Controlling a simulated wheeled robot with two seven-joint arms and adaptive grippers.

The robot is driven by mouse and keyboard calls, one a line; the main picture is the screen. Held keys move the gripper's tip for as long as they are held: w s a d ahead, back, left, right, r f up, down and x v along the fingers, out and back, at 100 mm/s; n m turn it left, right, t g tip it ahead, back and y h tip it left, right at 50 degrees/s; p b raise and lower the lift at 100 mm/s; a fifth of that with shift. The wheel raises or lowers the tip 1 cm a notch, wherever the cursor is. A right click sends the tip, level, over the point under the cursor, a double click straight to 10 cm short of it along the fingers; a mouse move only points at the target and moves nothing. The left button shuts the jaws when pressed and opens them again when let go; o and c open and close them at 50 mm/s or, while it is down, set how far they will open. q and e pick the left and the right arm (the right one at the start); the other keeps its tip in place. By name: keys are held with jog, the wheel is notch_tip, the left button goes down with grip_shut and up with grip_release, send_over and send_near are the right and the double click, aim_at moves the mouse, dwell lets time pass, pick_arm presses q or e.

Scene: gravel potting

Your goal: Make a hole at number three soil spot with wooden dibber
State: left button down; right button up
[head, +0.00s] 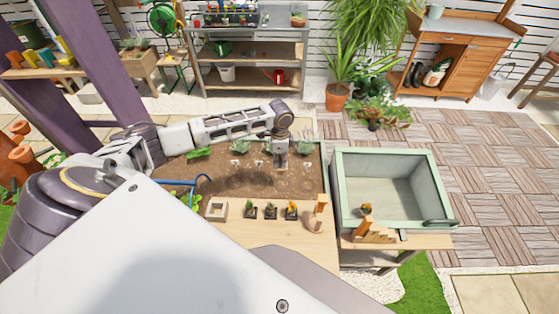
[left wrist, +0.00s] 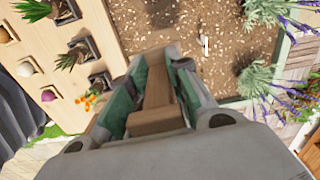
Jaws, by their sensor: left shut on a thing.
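My left gripper (head: 281,158) is over the far right part of the soil bed (head: 275,187). In the left wrist view the gripper (left wrist: 157,98) is shut on the wooden dibber (left wrist: 158,121), a brown block-like handle between the green-lined fingers. The dibber's lower end is hidden, so I cannot tell whether it touches the soil. Small white markers stand along the bed's back: one at left (head: 235,165), one in the middle (head: 258,164), one right of the gripper (head: 307,167). Their numbers are too small to read. One white marker (left wrist: 206,44) shows ahead of the fingers. My right gripper is out of view.
A green-rimmed bin (head: 391,150) stands right of the bed. Leafy plants (head: 303,149) edge the bed's back. A blue-handled tool (head: 190,184) lies at left.

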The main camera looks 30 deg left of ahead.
pick_arm(q)
jog(key=shift+w+d+m, duration=0.15)
jog(key=shift+w+m, duration=0.15)
jog(key=shift+m, duration=0.6)
jog(key=m, duration=0.3)
jog(key=shift+w+d, duration=0.2)
jog(key=shift+w, duration=0.05)
jog(key=shift+m, duration=1)
jog(key=shift+f, duration=0.1)
jog(key=b, duration=0.6)
send_over(282, 184)
jog(key=shift+f, duration=3.85)
jog(key=shift+d+f+b, duration=0.1)
jog(key=shift+f+b, duration=1.2)
jog(key=shift+f, duration=1.85)
jog(key=shift+r, duration=0.1)
